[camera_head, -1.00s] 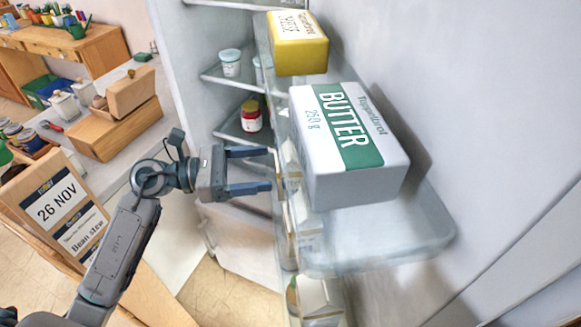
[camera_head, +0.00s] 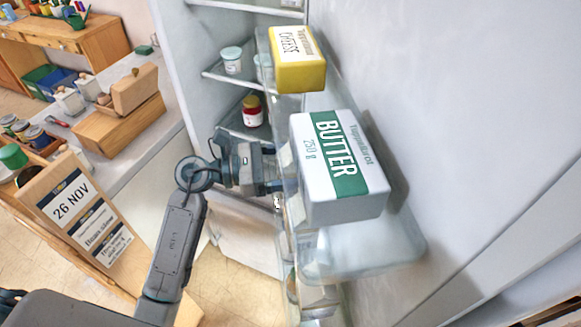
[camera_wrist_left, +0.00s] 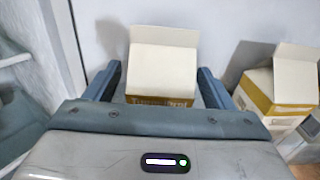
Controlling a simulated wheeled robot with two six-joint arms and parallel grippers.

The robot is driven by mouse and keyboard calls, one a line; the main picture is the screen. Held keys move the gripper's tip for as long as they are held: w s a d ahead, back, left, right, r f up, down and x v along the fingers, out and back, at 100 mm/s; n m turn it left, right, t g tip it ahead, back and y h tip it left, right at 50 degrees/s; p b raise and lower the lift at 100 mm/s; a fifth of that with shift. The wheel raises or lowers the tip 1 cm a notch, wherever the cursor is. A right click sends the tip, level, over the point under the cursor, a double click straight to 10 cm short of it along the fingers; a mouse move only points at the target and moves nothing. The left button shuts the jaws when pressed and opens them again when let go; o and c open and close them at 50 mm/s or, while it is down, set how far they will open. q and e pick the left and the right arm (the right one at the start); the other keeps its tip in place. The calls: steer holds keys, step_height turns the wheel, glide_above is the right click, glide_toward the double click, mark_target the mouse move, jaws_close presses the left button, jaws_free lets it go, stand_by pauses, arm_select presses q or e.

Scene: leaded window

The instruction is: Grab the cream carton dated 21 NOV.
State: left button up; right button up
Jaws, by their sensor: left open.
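In the left wrist view, a carton (camera_wrist_left: 163,62) with a cream-white top and a brown-orange printed band stands straight ahead. My left gripper (camera_wrist_left: 158,78) is open, with one finger on each side of this carton and a gap showing beside it. A second carton (camera_wrist_left: 280,85), white and yellow-orange with a raised flap, stands to the right. No date is legible on either. In the head view, my left gripper (camera_head: 282,172) reaches into the fridge door's lower shelf, its fingertips partly hidden by the door shelves. Cartons there (camera_head: 297,212) are mostly hidden. My right gripper is not in view.
A large butter pack (camera_head: 340,165) sits on the clear door shelf (camera_head: 385,250) above, close to my left gripper. A yellow cheese pack (camera_head: 298,72) sits farther back. Fridge shelves hold a red jar (camera_head: 252,112). A board (camera_head: 75,205) reads 26 NOV.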

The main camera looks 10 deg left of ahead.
arm_select(q)
steer(key=c, duration=1.3)
steer(key=shift+o, duration=0.2)
steer(key=shift+r, duration=0.1)
